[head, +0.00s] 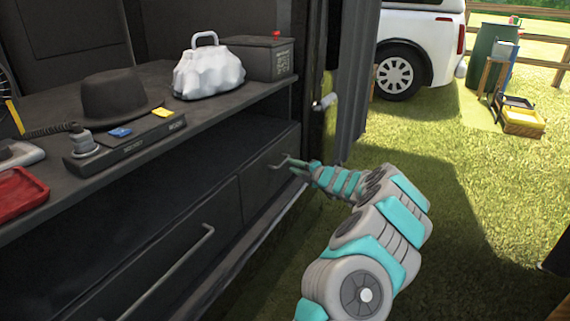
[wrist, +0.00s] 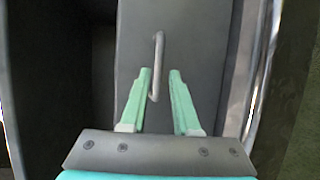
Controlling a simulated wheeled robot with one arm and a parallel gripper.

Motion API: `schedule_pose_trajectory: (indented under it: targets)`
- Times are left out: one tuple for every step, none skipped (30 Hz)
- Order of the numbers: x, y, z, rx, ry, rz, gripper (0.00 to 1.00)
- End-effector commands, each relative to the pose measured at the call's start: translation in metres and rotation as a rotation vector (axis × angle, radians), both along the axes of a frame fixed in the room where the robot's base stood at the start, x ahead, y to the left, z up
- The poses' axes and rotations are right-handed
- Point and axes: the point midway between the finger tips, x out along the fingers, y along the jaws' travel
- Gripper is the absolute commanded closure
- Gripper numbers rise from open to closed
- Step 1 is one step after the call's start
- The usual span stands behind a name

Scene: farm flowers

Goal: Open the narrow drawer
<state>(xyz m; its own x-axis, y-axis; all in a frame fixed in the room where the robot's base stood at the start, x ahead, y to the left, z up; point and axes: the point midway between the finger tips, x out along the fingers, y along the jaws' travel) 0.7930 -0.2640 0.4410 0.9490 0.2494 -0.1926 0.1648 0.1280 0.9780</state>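The narrow drawer (head: 258,188) is the dark grey front at the right end of the cabinet, and it looks closed. Its thin bar handle (head: 285,162) sits near the top of the front. In the wrist view the narrow drawer (wrist: 190,35) fills the middle, with its handle (wrist: 158,48) standing out from it. My gripper (wrist: 160,72) is open, its two green fingers apart. The near end of the handle shows between the fingers, closer to the left one; I cannot tell whether they touch. In the head view my gripper (head: 297,166) is right at the handle.
A wide drawer (head: 165,262) with a long handle is to the left, below an open shelf. The counter above holds a black hat (head: 115,98), a white bag (head: 208,72), a dark box (head: 262,57) and a red tray (head: 18,192). Open grass lies to the right.

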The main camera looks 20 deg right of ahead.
Motion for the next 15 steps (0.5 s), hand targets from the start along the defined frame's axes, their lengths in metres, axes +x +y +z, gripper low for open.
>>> schedule_pose_trajectory:
  targets:
    - [0.008, 0.005, -0.004, -0.003, 0.002, 0.005, 0.70]
    - [0.012, 0.006, -0.005, -0.003, 0.001, 0.006, 0.70]
    - [0.017, 0.007, -0.006, -0.002, 0.001, 0.004, 0.70]
    - [0.021, 0.008, -0.006, -0.002, 0.001, 0.004, 0.70]
    - [0.025, 0.009, -0.007, -0.003, 0.000, 0.005, 0.70]
    - [0.030, 0.010, -0.007, -0.005, -0.001, 0.005, 0.70]
    - [0.034, 0.012, -0.008, -0.005, -0.001, 0.005, 0.70]
    - [0.038, 0.013, -0.009, -0.004, 0.000, 0.006, 0.70]
    - [0.041, 0.014, -0.011, -0.004, 0.001, 0.006, 0.70]
    - [0.044, 0.014, -0.011, -0.004, 0.001, 0.006, 0.70]
    - [0.046, 0.015, -0.011, -0.004, 0.002, 0.005, 0.70]
    - [0.049, 0.015, -0.011, -0.002, 0.001, 0.004, 0.70]
    - [0.051, 0.015, -0.011, -0.002, 0.000, 0.004, 0.70]
    - [0.053, 0.016, -0.011, -0.002, 0.000, 0.004, 0.70]
    - [0.055, 0.016, -0.011, -0.003, -0.002, 0.004, 0.70]
